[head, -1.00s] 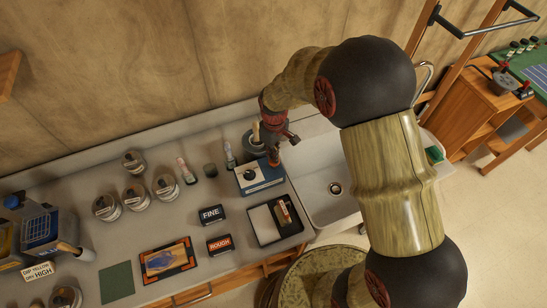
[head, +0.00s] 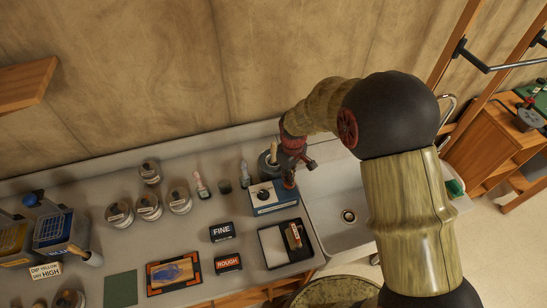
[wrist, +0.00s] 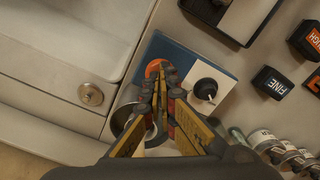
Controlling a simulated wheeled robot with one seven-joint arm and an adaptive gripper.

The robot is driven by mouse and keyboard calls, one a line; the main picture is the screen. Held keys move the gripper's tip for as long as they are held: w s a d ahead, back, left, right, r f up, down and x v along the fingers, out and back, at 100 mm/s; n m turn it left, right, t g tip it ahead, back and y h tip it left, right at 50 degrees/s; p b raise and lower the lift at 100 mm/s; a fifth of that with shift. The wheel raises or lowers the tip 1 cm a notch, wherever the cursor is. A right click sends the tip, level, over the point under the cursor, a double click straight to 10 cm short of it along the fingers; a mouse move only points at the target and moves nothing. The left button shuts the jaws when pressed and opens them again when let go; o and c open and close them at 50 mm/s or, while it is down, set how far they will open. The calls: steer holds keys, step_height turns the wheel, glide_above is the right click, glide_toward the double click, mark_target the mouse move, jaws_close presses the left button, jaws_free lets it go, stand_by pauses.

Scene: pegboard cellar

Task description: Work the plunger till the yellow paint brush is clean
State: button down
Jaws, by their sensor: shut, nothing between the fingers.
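A blue and white box (head: 275,199) with a round black knob (head: 263,194) stands on the counter left of the sink. The wrist view shows the box's blue part (wrist: 181,58), the black knob (wrist: 205,88) and an orange disc (wrist: 153,67). My gripper (head: 289,184) is shut and empty, its tips over or at the orange disc (wrist: 162,72); I cannot tell if they touch. A dark pot (head: 266,164) behind the box has a pale wooden handle (head: 273,152) standing in it. The bristles are hidden, and I cannot tell whether this is the yellow brush.
The sink (head: 335,200) lies right of the box. A black-rimmed tray (head: 272,247) is in front, with FINE (head: 221,231) and ROUGH (head: 228,263) blocks to its left. Several jars (head: 149,206) stand farther left. A blue bin (head: 57,228) is at the far left.

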steer(key=shift+f+b, duration=0.85)
steer(key=shift+f, duration=0.7)
steer(key=shift+r+p, duration=1.2)
steer(key=shift+r, duration=0.65)
stand_by(0.4)
steer(key=shift+r, duration=0.1)
stand_by(0.8)
steer(key=shift+r+p, duration=1.9)
steer(key=shift+r, duration=1.1)
